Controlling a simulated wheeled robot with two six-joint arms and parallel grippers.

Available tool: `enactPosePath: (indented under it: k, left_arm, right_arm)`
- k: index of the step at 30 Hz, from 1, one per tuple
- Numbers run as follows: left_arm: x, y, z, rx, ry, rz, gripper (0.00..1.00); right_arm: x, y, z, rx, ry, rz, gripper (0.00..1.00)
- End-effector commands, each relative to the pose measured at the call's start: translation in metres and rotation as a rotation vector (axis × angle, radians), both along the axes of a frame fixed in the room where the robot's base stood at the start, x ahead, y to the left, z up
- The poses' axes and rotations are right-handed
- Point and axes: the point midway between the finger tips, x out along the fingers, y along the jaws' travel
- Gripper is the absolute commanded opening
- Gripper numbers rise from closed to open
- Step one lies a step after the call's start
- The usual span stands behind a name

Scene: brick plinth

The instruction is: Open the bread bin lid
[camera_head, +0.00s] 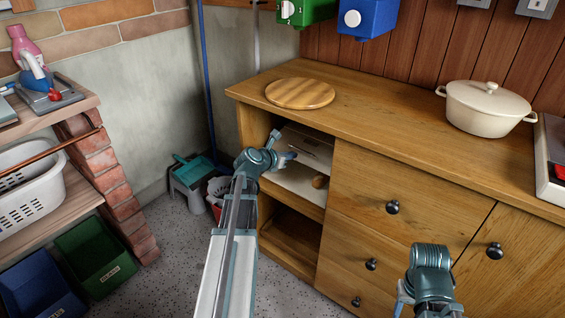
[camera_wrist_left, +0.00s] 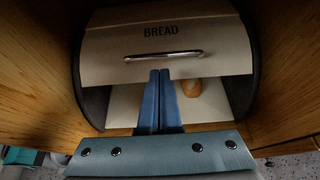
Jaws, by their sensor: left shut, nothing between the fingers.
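The bread bin (camera_head: 308,148) stands on the open upper shelf at the left end of the wooden counter. In the left wrist view its cream lid (camera_wrist_left: 110,66) carries the word BREAD and a metal bar handle (camera_wrist_left: 163,56). The lid is partly raised, with a gap below its lower edge showing the pale inside and a brown bread roll (camera_wrist_left: 191,88). My left gripper (camera_head: 291,156) is at the bin's front. Its blue fingers (camera_wrist_left: 160,73) are shut and empty, with tips just below the handle; contact cannot be told. My right arm shows at the lower right, its jaws out of sight.
A round wooden board (camera_head: 300,93) and a cream pot (camera_head: 487,107) stand on the counter (camera_head: 400,120). Drawers with dark knobs (camera_head: 393,207) are right of the shelf. A brick-sided shelf with a white basket (camera_head: 32,196) stands at left, above open bins.

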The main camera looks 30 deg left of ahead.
Motion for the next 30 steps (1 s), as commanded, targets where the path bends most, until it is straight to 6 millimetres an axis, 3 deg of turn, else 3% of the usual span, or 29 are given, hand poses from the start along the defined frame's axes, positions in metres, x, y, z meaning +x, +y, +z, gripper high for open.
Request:
enactPosePath:
  k: [6, 20, 30]
  left_arm:
    - [0.016, -0.001, 0.002, 0.001, 0.001, -0.001, 0.00]
    - [0.019, -0.002, 0.005, 0.001, 0.001, -0.001, 0.00]
    - [0.065, -0.004, 0.034, 0.000, 0.000, -0.002, 0.00]
  right_arm:
    - [0.000, 0.000, 0.002, 0.000, 0.000, -0.001, 0.50]
    - [0.000, 0.000, 0.005, -0.001, 0.000, -0.001, 0.50]
    - [0.000, -0.001, 0.034, -0.005, 0.000, -0.007, 0.50]
